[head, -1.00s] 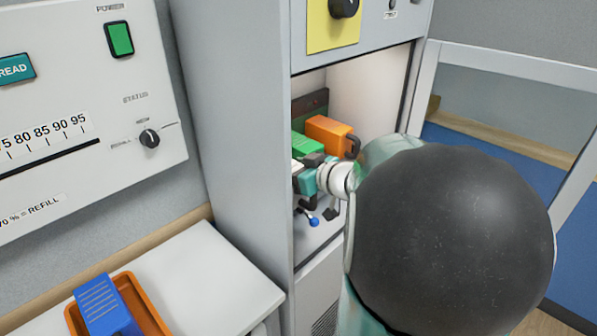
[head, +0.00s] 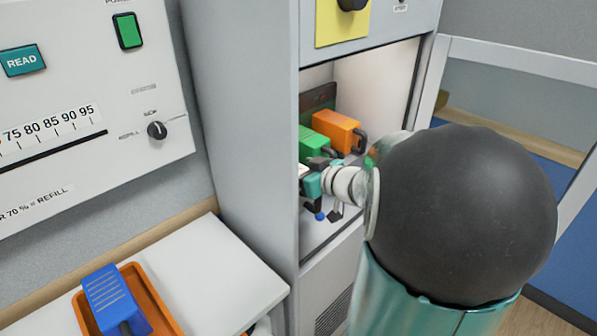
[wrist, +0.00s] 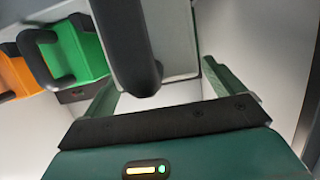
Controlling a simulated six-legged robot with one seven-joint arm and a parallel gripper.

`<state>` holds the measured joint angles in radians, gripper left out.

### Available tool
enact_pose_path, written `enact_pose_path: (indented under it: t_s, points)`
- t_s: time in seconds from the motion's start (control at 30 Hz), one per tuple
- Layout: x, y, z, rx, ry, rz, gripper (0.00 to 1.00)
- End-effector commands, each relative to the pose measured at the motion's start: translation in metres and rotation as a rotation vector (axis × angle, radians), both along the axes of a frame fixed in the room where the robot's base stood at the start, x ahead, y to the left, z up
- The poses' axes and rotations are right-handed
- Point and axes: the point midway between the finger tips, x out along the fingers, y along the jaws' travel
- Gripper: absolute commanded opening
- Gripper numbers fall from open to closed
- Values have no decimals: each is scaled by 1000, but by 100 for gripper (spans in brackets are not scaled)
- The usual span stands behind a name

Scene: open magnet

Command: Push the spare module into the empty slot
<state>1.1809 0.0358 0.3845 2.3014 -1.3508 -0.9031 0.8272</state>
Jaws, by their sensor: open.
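In the cabinet bay, a green module (head: 313,142) and an orange module (head: 336,130) stand side by side. Both show in the wrist view, the green one (wrist: 82,50) and the orange one (wrist: 16,75), with black handles. A pale grey module (wrist: 178,40) with a black handle (wrist: 125,45) is ahead of my gripper (wrist: 160,88). My gripper is open, its green fingers spread either side of the pale module's lower end; contact cannot be told. In the head view my gripper (head: 312,178) is at the bay, partly hidden by my arm. Which module is the spare, and the empty slot, are unclear.
A blue module (head: 108,295) lies in an orange tray (head: 158,315) on the white bench (head: 215,265). The cabinet's side wall (head: 245,130) bounds the bay at left. A grey frame with blue panels (head: 510,125) stands at right.

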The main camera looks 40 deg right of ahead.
Motion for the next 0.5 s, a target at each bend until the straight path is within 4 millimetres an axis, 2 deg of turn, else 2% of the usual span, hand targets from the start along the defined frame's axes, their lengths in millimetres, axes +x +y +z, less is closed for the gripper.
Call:
enact_pose_path:
  t_s: [0.17,0.27,0.5]
  points:
    - [-3,0,0,0,2,0,93]
    - [-11,-2,3,-2,1,-2,93]
    - [-55,-8,17,-3,0,-3,93]
